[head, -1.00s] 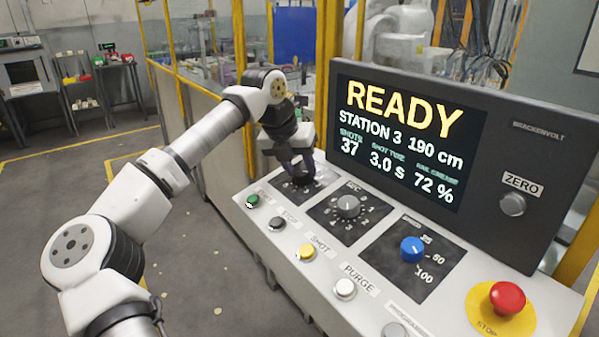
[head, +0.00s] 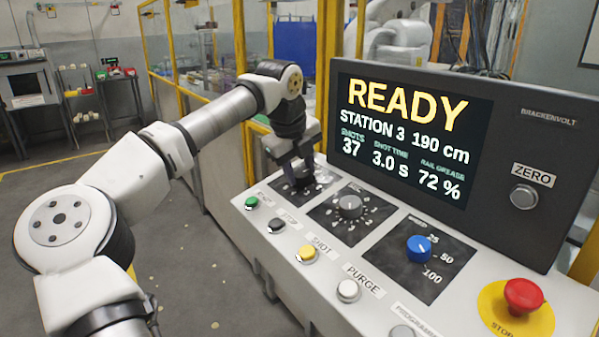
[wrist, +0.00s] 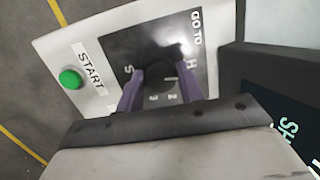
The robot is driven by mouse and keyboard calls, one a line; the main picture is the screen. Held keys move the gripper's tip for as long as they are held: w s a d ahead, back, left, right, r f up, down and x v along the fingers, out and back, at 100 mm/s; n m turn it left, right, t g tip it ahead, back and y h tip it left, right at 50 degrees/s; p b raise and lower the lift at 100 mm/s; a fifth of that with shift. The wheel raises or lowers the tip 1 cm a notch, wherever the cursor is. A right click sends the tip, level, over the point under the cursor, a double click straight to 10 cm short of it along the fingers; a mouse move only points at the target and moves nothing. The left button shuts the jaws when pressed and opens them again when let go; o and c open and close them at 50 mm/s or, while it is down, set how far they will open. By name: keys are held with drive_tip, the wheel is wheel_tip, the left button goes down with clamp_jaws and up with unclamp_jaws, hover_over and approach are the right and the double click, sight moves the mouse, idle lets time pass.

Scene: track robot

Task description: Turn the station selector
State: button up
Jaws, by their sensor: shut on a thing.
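The station selector (wrist: 160,74) is a dark round knob on a black panel marked "GO TO" (wrist: 150,38) in the wrist view. A light pointer line shows on its top, and marks such as H, S, 2 and 3 surround it. My gripper (wrist: 160,88) has its two purple fingers on either side of the knob, shut on it. In the head view my gripper (head: 303,173) comes down on the leftmost black panel and hides most of the knob. The screen (head: 410,140) reads READY, STATION 3, 190 cm.
A green START button (head: 251,202) lies just left of the selector panel. A grey knob (head: 349,206) and a blue knob (head: 418,249) are to the right. A red stop button (head: 523,295) sits at the front right. The screen housing rises behind the console.

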drive_tip(key=shift+n, duration=1.2)
drive_tip(key=o, duration=1)
drive_tip(key=v, duration=1.3)
drive_tip(key=shift+d+r, duration=0.15)
drive_tip(key=shift+r, duration=0.3)
drive_tip(key=shift+s, duration=0.15)
